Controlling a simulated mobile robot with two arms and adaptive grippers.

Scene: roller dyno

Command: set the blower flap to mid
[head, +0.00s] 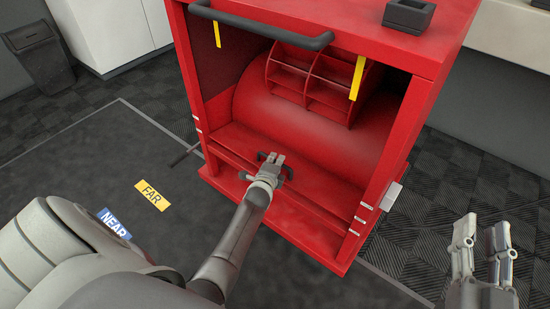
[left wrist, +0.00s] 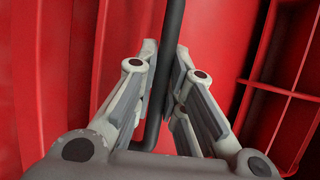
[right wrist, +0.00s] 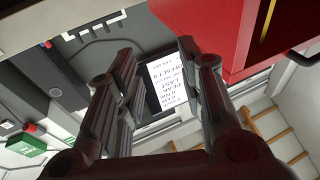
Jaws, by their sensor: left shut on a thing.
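The red blower housing (head: 415,40) stands open at the front, with a red drum (head: 270,105) and vanes inside. A low red flap panel (head: 232,148) crosses the bottom of the opening and carries a dark handle (head: 289,173). My left gripper (head: 272,158) is shut on this handle. In the left wrist view the dark handle bar (left wrist: 173,40) runs between its fingers. White marks (head: 365,207) sit on the right post, and others on the left post. My right gripper (head: 482,240) is open and empty, off to the right of the housing.
A thick dark bar (head: 260,25) spans the top of the opening, with yellow strips (head: 357,78) hanging at both sides. A thin rod (head: 185,153) sticks out at left. FAR (head: 151,194) and NEAR (head: 114,222) labels lie on the floor. The right wrist view shows a text screen (right wrist: 168,82).

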